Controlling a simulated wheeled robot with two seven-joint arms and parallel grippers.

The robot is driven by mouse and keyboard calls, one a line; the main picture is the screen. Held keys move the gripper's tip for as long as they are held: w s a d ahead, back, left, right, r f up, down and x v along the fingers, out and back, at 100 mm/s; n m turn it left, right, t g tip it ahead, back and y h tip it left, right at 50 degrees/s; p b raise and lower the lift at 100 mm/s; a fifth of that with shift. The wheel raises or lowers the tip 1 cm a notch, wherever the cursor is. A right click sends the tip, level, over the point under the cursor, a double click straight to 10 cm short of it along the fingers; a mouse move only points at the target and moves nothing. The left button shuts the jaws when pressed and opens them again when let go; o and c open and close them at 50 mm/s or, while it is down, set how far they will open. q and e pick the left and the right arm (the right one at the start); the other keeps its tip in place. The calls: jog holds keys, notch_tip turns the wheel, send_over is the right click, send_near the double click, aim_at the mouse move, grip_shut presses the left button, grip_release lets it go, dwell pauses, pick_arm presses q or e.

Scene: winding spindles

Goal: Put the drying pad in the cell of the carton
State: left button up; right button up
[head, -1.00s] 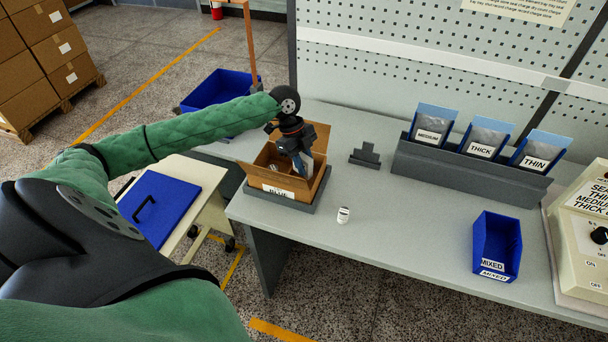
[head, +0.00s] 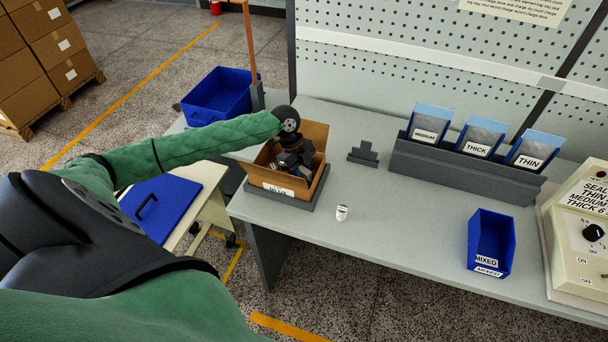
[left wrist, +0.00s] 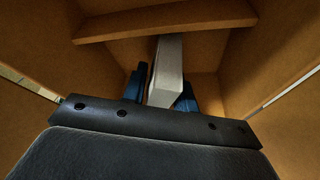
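The open brown carton (head: 313,190), with a label on its front, stands in a grey tray on the table. My left gripper (head: 296,162) reaches down into it from above, and the carton walls hide its fingertips in the head view. In the left wrist view, the two blue fingers (left wrist: 160,95) stand on either side of a pale grey block, which looks like the drying pad (left wrist: 166,68), and appear shut on it. A cardboard divider (left wrist: 165,20) crosses the carton. Whether the pad touches the carton floor cannot be told. My right gripper is out of view.
A small white item with dark marks (head: 342,213) stands on the table right of the carton. A grey rack (head: 450,172) holds MEDIUM, THICK and THIN pouches. A blue MIXED bin (head: 490,245) and a sealer (head: 580,235) are at right.

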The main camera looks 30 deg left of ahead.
aim_at(301, 168)
pick_arm(q)
jog(key=shift+o, duration=1.4)
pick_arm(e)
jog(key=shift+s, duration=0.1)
pick_arm(q)
jog(key=shift+r, duration=0.15)
jog(key=shift+a+r, duration=0.15)
jog(key=shift+r, duration=0.1)
jog(key=b+v, duration=0.2)
jog(key=v, duration=0.2)
jog(key=b+v, duration=0.2)
jog(key=v, duration=0.5)
jog(key=shift+r, duration=0.2)
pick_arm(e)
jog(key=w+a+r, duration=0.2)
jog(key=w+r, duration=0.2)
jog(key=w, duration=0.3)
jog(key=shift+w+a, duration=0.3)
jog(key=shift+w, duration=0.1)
pick_arm(q)
jog(key=shift+r, duration=0.1)
